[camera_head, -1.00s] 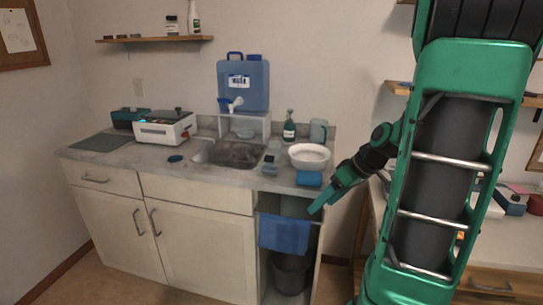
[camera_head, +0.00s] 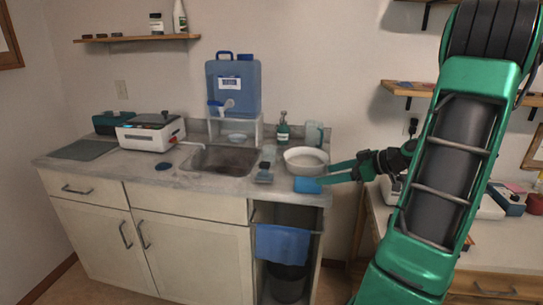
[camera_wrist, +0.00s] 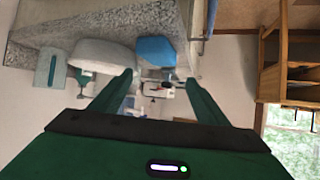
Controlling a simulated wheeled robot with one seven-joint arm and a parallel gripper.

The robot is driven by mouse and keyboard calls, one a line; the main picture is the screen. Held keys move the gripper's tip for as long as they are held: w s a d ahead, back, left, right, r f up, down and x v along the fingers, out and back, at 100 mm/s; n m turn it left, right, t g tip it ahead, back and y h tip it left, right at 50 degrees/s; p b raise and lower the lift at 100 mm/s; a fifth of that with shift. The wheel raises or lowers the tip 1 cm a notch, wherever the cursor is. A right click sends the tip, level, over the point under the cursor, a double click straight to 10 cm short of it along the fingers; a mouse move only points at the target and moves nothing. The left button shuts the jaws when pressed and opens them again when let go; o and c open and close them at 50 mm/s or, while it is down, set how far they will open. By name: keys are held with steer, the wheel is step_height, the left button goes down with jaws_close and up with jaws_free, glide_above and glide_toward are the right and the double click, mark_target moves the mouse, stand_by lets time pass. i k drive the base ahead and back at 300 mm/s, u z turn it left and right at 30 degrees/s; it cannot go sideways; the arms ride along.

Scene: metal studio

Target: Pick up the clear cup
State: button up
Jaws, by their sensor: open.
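A clear, pale blue-grey cup (camera_head: 314,134) stands upright at the back right of the counter, behind the white bowl. It appears to be the cup in the wrist view (camera_wrist: 50,68), at the upper left, outside the space between the fingers. My gripper (camera_head: 336,172) is at the counter's right end, to the right of the white bowl and blue sponge, in front of the cup. In the wrist view my gripper (camera_wrist: 160,85) has its two green fingers spread, with nothing held between them.
The white bowl (camera_head: 305,160) and blue sponge (camera_head: 307,185) are close to my fingers. A soap bottle (camera_head: 283,130) stands left of the cup. The sink (camera_head: 222,160) and a blue water container (camera_head: 233,88) are further left. A wall shelf (camera_head: 405,89) is to the right.

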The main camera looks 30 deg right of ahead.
mark_target(269, 152)
steer(key=u, duration=0.05)
steer(key=i, duration=1)
steer(key=u, duration=0.15)
